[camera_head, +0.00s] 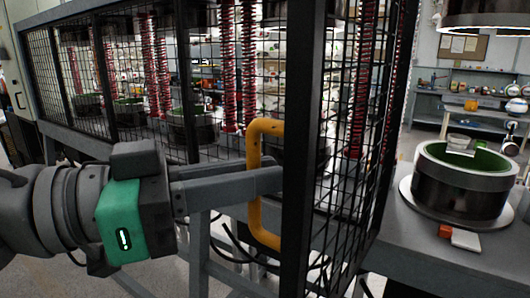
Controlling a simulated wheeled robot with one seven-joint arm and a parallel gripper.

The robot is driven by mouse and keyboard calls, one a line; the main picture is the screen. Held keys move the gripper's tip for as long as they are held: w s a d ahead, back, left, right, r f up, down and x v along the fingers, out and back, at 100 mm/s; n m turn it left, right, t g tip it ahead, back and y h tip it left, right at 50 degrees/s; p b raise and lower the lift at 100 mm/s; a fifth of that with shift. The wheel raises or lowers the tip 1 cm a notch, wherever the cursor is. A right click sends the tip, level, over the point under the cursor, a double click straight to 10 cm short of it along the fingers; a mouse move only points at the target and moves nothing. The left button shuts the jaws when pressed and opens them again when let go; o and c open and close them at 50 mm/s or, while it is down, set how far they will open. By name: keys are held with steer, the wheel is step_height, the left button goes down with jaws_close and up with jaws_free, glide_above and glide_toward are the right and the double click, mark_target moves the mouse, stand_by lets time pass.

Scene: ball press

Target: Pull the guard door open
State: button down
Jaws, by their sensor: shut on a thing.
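The guard door (307,130) is a black-framed mesh panel standing at the middle right of the view. Its yellow handle (254,215) is a tall upright loop on the door's left side. My gripper (268,181) reaches in from the left and its fingers are shut around the handle's upright bar. The fingertips lie beside the dark door frame post, and the far finger is partly hidden.
A mesh cage (125,80) with red coil springs and dark round presses runs along the left and back. A dark round mould (462,180) with a green inside stands on the grey bench at right, with a small red block (445,231) in front.

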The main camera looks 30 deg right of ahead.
steer(key=shift+w, duration=0.1)
steer(key=c, duration=1.5)
jaws_free()
steer(key=shift+o, duration=0.2)
